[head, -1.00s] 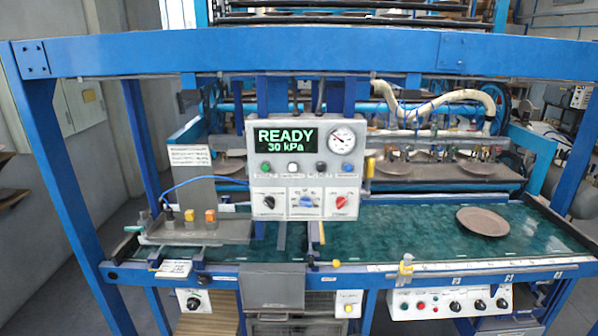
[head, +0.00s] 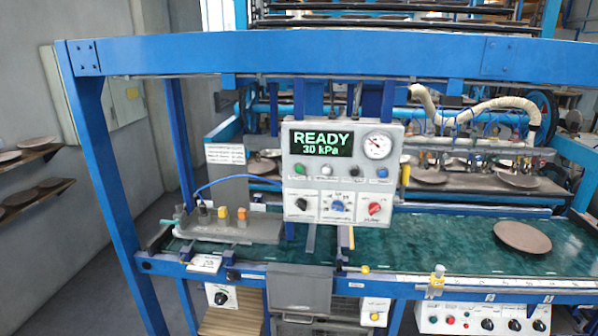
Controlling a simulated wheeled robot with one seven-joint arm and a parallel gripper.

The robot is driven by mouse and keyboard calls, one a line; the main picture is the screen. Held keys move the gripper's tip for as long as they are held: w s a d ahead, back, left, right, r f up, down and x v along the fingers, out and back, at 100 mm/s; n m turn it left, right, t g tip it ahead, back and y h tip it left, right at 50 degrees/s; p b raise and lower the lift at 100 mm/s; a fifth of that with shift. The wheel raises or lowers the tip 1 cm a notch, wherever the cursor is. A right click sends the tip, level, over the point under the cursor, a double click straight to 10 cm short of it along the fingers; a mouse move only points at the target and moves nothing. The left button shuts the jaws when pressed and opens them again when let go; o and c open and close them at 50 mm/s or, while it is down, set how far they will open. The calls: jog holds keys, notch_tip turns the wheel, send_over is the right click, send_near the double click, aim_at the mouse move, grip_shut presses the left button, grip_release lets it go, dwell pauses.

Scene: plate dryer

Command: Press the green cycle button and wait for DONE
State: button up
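The control box (head: 300,210) hangs in the middle of the blue machine frame in the head view. Its display (head: 321,144) reads READY and 30 kPa in green. Below the display is a row of buttons, with the green button (head: 300,169) at the left end, then a white, a black and a blue one. A pressure gauge (head: 377,146) sits right of the display. Three knobs, black, blue and red, are on the lower panel. My gripper is not in view.
A blue beam (head: 300,58) crosses above the box. A green belt surface (head: 440,243) carries a brown plate (head: 522,238) at the right. A grey tray with small coloured blocks (head: 225,226) stands left. Wall shelves (head: 35,195) hold plates. Grey floor is open at the left.

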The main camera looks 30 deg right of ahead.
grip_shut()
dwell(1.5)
